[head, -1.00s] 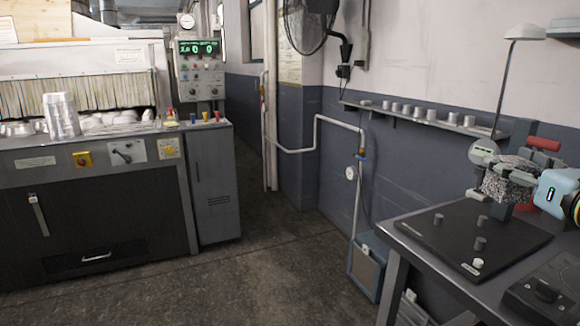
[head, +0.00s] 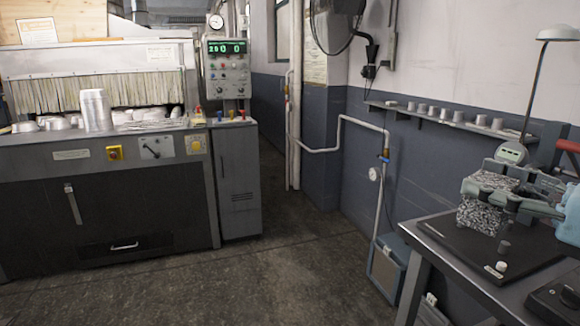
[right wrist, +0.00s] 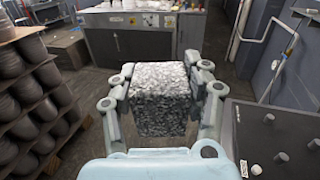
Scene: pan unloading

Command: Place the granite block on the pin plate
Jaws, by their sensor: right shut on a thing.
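The granite block (head: 482,216), speckled black and white, is in my right gripper (head: 492,195). The fingers are shut on two opposite sides of it. In the right wrist view the block (right wrist: 160,95) sits between the fingers of my right gripper (right wrist: 164,78). The black pin plate (head: 447,233) lies on the bench at the right; the block hides part of it in the head view. I cannot tell how far the block is above the plate. In the right wrist view the plate (right wrist: 262,150) shows to the right of the block, with several grey pins. My left gripper is out of view.
A dial gauge (head: 511,153) and a lamp (head: 558,34) stand behind the block. A dark box with a knob (head: 568,297) is at the bench's front right. A wall shelf (head: 450,120) holds several small cups. In the right wrist view, stacked dark pots (right wrist: 35,90) stand at left.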

